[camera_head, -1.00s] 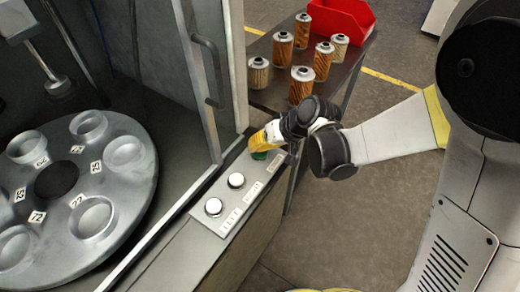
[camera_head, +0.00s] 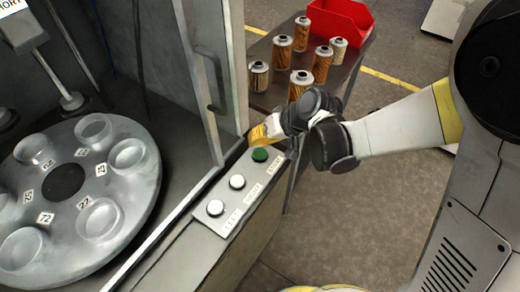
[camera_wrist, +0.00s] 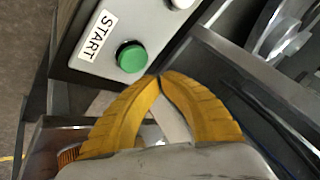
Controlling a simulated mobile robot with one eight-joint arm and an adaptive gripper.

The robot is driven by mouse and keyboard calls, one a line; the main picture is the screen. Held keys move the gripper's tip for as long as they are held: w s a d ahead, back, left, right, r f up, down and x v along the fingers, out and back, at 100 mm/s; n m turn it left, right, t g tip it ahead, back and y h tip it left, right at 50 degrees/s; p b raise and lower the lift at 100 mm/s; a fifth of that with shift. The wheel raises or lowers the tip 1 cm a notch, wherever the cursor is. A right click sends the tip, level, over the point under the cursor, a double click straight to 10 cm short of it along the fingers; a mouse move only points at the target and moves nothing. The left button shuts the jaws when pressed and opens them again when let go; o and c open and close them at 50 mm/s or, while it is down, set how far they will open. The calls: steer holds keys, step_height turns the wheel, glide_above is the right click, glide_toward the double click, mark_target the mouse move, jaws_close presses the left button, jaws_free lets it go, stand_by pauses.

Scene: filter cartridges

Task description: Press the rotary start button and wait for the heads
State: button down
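The green rotary start button (camera_head: 260,155) sits at the far end of the grey button panel (camera_head: 240,208), beside the START label. It also shows in the wrist view (camera_wrist: 131,57), fully uncovered. My gripper (camera_head: 258,134) is just beyond the button, apart from it in the picture. Its yellow fingertips (camera_wrist: 160,77) meet, with nothing seen between them. The rotary plate (camera_head: 118,216) with several round cups and number labels stands inside the machine at left. A white head (camera_head: 24,28), with lettering ending in "HORT", is partly cut off at top left. A metal rod with a foot (camera_head: 73,101) stands behind the plate.
Two white buttons (camera_head: 215,207) lie nearer on the panel. The machine's door frame and handle (camera_head: 213,85) rise beside my gripper. A dark table (camera_head: 349,70) with several orange-brown filter cartridges (camera_head: 282,52) and a red bin (camera_head: 341,20) stands behind.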

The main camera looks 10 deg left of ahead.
steer(key=shift+r+p, duration=0.75)
steer(key=shift+r, duration=0.6)
